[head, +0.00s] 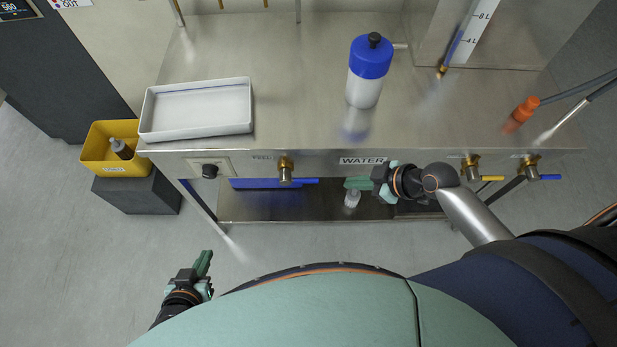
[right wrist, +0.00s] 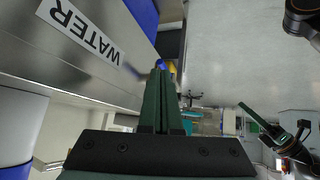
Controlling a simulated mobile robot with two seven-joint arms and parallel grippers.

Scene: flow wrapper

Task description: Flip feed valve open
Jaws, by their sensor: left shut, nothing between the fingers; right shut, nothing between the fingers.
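The feed valve (head: 285,168) is a brass fitting on the front panel beside a small label that seems to read FEED. Its blue lever (head: 306,181) points right, roughly level along the panel. My right gripper (head: 350,183) is shut and empty under the WATER label (head: 362,161). Its fingers point left towards the lever's end, with a gap between. In the right wrist view its shut fingers (right wrist: 157,95) point along the panel; the valve cannot be made out clearly there. My left gripper (head: 206,262) is shut and empty, low at the left, away from the bench.
Two more brass valves, with a yellow lever (head: 491,178) and a blue lever (head: 550,177), sit right of my right arm. A black knob (head: 210,171) is at the panel's left. A white tray (head: 196,133) and blue-capped bottle (head: 364,92) stand on the bench. A yellow bin (head: 95,150) is left.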

